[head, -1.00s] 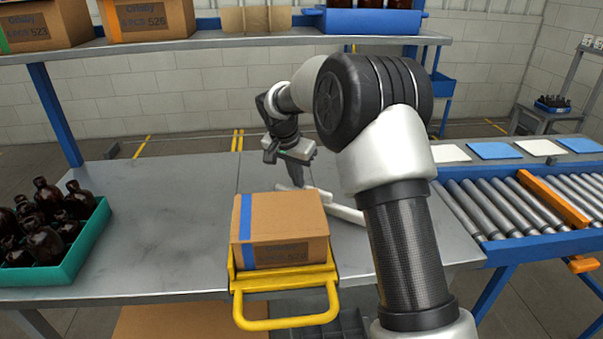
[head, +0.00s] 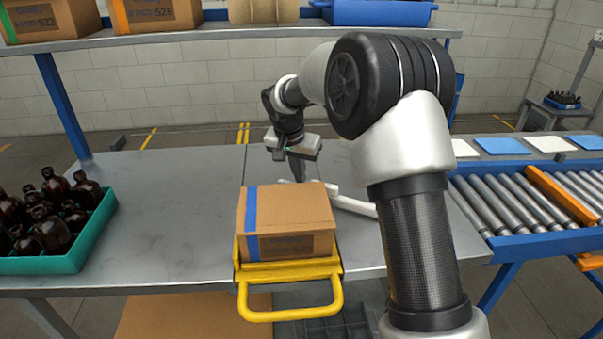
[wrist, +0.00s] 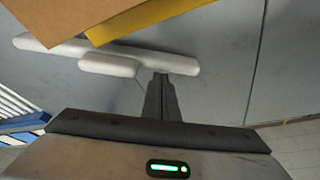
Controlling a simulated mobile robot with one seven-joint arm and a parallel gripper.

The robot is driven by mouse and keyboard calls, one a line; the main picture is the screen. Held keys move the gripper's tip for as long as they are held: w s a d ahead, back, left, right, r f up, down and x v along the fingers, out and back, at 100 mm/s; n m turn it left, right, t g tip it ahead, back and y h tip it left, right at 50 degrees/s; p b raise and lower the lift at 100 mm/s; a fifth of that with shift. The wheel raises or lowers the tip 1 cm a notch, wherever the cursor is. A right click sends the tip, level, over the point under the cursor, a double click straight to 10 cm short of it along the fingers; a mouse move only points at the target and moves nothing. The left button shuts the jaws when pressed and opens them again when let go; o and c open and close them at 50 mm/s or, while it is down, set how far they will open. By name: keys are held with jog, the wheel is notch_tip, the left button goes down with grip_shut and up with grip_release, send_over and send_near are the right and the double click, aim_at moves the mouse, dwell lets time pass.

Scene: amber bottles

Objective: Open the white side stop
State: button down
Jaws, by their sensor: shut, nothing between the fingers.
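The white side stop (head: 352,204) is a pale bar with rounded ends, lying on the grey table behind and to the right of the cardboard box (head: 287,215). In the wrist view the stop (wrist: 120,53) shows as a long bar with a shorter piece along one side. My gripper (head: 299,178) points down behind the box, near the stop's far left end. In the wrist view its dark fingers (wrist: 161,80) are together and empty, their tips at the bar's edge close to one end. I cannot tell whether they touch it.
The box sits in a yellow frame with a handle (head: 290,313) at the table's front edge. A teal crate (head: 85,240) of brown bottles stands on the left. A roller conveyor (head: 510,205) is on the right. A shelf (head: 220,38) with boxes crosses above. The table's left middle is clear.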

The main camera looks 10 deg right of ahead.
jog(key=s+n, duration=0.1)
jog(key=s+a+n+y, duration=0.1)
jog(key=n, duration=0.1)
jog(key=s+n, duration=0.1)
jog(key=shift+a, duration=0.25)
jog(key=shift+s+a+n, duration=0.2)
jog(key=shift+s+n, duration=0.1)
jog(key=shift+s, duration=0.25)
